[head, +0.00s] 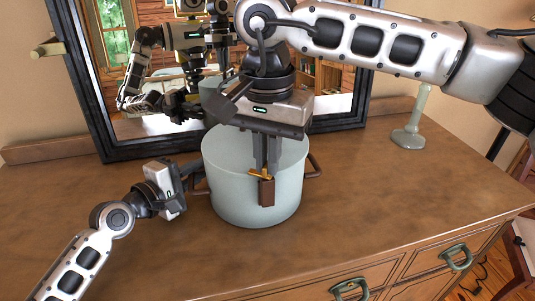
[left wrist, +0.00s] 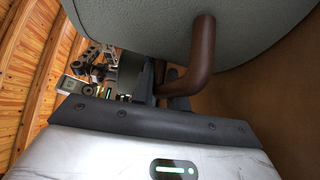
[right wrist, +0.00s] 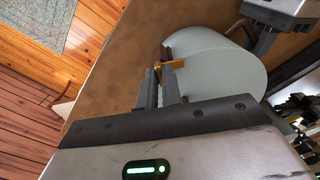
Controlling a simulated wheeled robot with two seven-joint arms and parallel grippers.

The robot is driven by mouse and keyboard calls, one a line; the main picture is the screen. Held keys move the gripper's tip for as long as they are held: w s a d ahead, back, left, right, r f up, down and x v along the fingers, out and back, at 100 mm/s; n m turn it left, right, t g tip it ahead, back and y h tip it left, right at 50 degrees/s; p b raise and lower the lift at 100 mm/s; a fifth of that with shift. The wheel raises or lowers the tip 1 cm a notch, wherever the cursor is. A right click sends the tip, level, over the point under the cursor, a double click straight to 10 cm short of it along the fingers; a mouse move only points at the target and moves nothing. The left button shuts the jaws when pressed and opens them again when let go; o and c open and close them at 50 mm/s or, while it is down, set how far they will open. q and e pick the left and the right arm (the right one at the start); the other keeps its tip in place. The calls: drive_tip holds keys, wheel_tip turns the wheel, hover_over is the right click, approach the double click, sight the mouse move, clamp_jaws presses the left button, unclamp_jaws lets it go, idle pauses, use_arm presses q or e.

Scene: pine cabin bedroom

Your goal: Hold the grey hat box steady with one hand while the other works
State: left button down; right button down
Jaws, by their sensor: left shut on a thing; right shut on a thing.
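The grey hat box (head: 232,198), a pale grey-green cylinder, stands upright on the wooden dresser top. It has a brown handle on each side. My left gripper (head: 198,178) is shut on the left-hand handle (left wrist: 203,52), the grip partly hidden in the head view. My right gripper (head: 266,168) points down at the box's front and is shut on a catch with a brass part (right wrist: 173,65) and a brown tab (head: 266,194). Its fingers hide part of the catch. The box (right wrist: 225,62) also shows in the right wrist view.
A dark-framed mirror (head: 90,115) leans behind the box and reflects my body. A pale stand (head: 408,138) is at the right back of the dresser (head: 350,210). Drawers with green pulls (head: 351,287) are below the front edge. The dresser top is clear in front.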

use_arm(q)
drive_tip(key=shift+f, duration=0.2)
use_arm(e)
drive_tip(key=shift+m, duration=0.3)
drive_tip(key=m, duration=0.4)
drive_tip(key=shift+m, duration=0.3)
use_arm(q)
drive_tip(key=shift+a, duration=0.1)
use_arm(e)
drive_tip(key=m, duration=0.5)
drive_tip(key=shift+m, duration=0.3)
drive_tip(key=shift+r, duration=0.1)
drive_tip(key=c, duration=1.6)
unclamp_jaws()
drive_tip(key=shift+o, duration=0.2)
wheel_tip(320, 180, up, 12)
